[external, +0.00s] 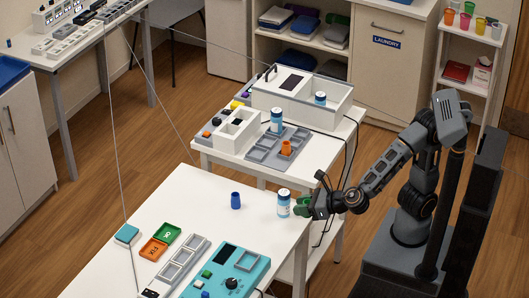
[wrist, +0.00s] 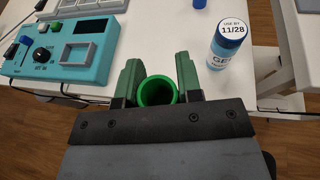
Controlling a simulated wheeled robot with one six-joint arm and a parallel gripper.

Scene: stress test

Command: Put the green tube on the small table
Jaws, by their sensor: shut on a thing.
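The green tube (wrist: 157,91) is upright between the two green fingers of my gripper (wrist: 158,78), open end toward the wrist camera. My gripper is shut on it, at the edge of the front white table (external: 150,200). No label shows which is the small table.
The front table bears a teal device (external: 228,272), a blue cup (external: 235,201), and green and orange trays (external: 153,249). The second table bears a clear-sided box (external: 300,100), a grey tray (external: 265,146) and an orange piece (external: 286,148). A floor gap separates the tables.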

